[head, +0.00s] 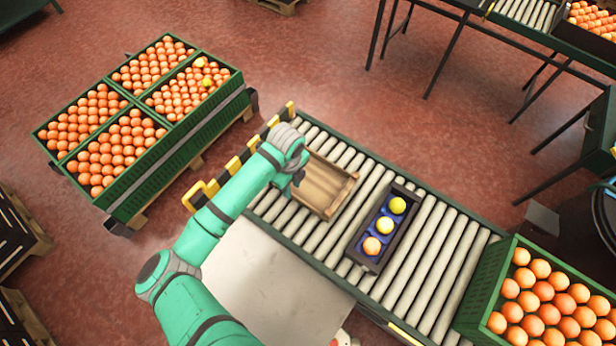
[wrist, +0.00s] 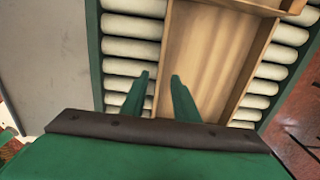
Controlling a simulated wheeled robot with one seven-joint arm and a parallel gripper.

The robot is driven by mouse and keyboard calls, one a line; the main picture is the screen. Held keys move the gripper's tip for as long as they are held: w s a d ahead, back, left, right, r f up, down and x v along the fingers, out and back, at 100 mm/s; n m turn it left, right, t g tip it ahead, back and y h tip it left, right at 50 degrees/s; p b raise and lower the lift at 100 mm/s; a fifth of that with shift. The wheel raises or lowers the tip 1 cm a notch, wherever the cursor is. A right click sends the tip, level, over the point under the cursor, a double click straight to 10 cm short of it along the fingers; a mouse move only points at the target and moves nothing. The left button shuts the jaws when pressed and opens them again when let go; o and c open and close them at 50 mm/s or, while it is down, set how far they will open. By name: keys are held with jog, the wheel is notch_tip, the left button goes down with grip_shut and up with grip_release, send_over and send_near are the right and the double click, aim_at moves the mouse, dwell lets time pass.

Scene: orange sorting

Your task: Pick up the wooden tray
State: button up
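The wooden tray (head: 322,203) lies on the roller conveyor and looks empty. In the wrist view, its bare floor (wrist: 212,50) and left side wall show. My gripper (head: 293,188) is at the tray's left side in the head view. In the wrist view, the two green fingers of my gripper (wrist: 160,76) are apart. The left finger is over the rollers outside the tray and the right finger is over the tray's inner side, with the side wall between them. A gap shows beside the left finger. Whether the fingertips reach below the rim is unclear.
A dark crate (head: 356,253) with two yellow balls and an orange one stands right of the tray on the conveyor (head: 424,265). A green crate of oranges (head: 475,305) is at the lower right. Yellow-black barriers (head: 233,166) edge the conveyor's left end.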

notch_tip(320, 180, down, 4)
jog(key=shift+f, duration=0.25)
jog(key=shift+c, duration=0.7)
grip_shut()
jog(key=shift+a+r, duration=0.1)
